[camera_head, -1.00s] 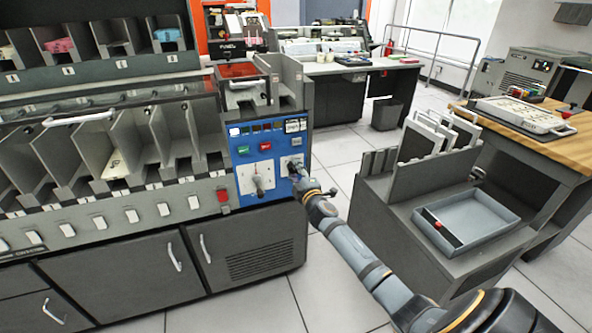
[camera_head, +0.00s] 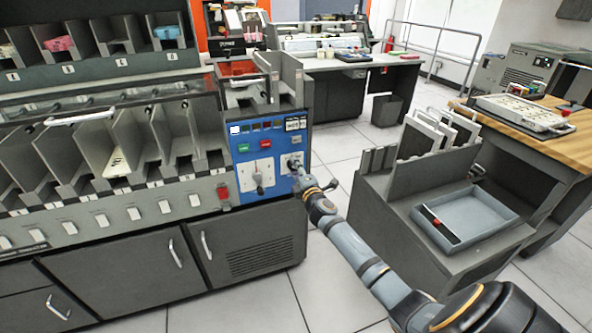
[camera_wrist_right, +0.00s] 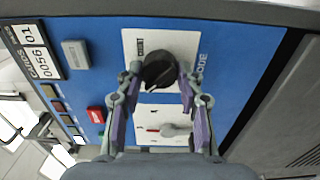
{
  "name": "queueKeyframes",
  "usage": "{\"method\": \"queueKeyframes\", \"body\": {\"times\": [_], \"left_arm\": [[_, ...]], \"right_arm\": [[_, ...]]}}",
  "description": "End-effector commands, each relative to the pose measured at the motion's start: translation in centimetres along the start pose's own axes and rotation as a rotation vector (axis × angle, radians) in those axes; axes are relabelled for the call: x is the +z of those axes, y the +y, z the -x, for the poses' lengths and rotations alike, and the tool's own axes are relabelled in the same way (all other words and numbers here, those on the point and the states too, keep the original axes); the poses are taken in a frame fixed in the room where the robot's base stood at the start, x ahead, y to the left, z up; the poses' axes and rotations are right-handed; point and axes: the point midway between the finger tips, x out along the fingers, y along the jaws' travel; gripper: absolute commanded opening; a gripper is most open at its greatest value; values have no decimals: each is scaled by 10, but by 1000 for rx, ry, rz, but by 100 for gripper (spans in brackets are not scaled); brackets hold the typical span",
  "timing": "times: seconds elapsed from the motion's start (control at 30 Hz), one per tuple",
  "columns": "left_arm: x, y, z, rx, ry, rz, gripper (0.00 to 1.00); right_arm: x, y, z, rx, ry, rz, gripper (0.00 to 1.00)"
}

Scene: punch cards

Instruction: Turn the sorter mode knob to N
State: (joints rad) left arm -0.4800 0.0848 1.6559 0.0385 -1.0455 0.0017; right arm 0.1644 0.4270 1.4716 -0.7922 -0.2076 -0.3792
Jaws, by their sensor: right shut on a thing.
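The sorter's blue control panel (camera_head: 267,150) is on the right end of the grey sorter. The black mode knob (camera_wrist_right: 159,70) sits on a white plate beside the letters "ODE" in the right wrist view. My right gripper (camera_wrist_right: 160,82) has its two fingers on either side of the knob and is shut on it. In the head view my right gripper (camera_head: 297,168) is at the panel's right side and covers most of the knob. The letter the knob points to cannot be read. My left gripper is not in view.
A second white plate with a lever (camera_head: 258,184) is left of my gripper. Green (camera_head: 243,147) and red (camera_head: 265,145) buttons are above it. A grey cart with a tray (camera_head: 470,215) stands to the right, with open floor between.

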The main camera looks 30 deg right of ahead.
Motion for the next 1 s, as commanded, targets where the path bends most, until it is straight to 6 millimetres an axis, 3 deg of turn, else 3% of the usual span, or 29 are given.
{"method": "queueKeyframes", "body": {"times": [0.07,0.1,0.27,0.57,0.67,1.0], "left_arm": [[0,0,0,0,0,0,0],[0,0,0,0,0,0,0],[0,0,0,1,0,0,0],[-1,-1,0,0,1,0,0],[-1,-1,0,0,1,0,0],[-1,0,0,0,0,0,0]], "right_arm": [[0,-2,0,-2,0,1,6],[0,-2,0,-2,0,1,39],[0,-1,0,-2,0,0,60],[0,-1,1,-1,0,0,61],[1,-2,10,-2,0,2,61],[0,-2,88,-5,2,5,61]]}}
